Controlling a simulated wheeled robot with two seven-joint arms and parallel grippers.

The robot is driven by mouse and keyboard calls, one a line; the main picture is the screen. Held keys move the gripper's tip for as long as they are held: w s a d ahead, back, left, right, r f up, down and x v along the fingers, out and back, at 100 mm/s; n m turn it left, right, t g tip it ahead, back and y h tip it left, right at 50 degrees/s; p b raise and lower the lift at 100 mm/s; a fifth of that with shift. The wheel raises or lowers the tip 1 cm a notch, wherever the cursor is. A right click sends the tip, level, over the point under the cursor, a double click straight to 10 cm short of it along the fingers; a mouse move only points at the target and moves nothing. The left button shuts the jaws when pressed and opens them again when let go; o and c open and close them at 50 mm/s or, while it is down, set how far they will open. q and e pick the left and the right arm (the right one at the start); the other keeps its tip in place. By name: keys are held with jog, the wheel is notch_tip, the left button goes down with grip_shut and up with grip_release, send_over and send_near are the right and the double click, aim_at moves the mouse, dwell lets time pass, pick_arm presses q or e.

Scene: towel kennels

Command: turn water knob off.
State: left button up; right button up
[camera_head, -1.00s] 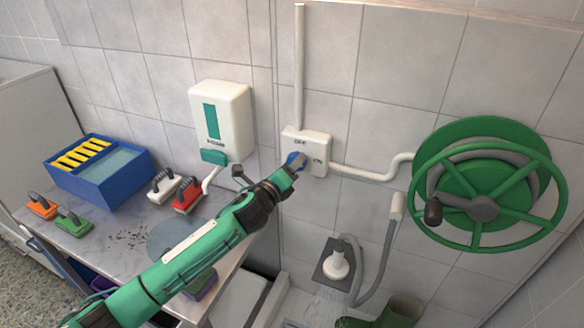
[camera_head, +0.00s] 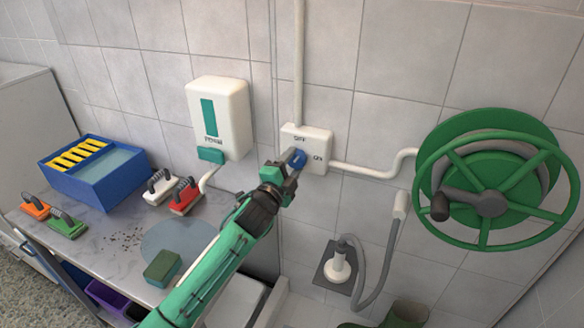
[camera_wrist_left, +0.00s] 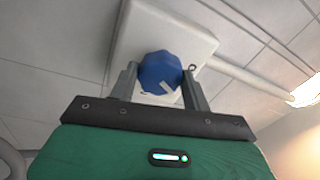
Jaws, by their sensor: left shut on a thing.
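The water knob (camera_head: 298,158) is blue and sits on a white wall box (camera_head: 318,150) marked OFF above and ON to the right. In the left wrist view the knob (camera_wrist_left: 160,73) shows as a faceted blue piece with a light mark low on its face. My left gripper (camera_head: 291,161) is at the knob, with one finger on each side of it. The fingers (camera_wrist_left: 160,82) are shut on the knob in the wrist view. The gripper hides part of the knob in the head view. My right gripper is not in view.
A green hose reel (camera_head: 488,180) is on the wall to the right. A white soap dispenser (camera_head: 219,117) hangs left of the box. The counter (camera_head: 112,222) below holds brushes and a blue bin (camera_head: 97,184). A shower head (camera_head: 339,264) hangs low.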

pick_arm(q)
jog(key=n, duration=0.3)
jog(key=shift+f, duration=0.1)
jog(key=shift+n+t+y+b, duration=0.3)
jog(key=shift+n+y+b, duration=0.1)
jog(key=shift+n, duration=1.4)
jog(key=shift+d, duration=0.1)
jog(key=o, duration=1)
jog(key=shift+s, duration=0.2)
jog(key=shift+b+v, duration=1.9)
jog(key=shift+v, duration=4.9)
jog(key=shift+n, duration=0.3)
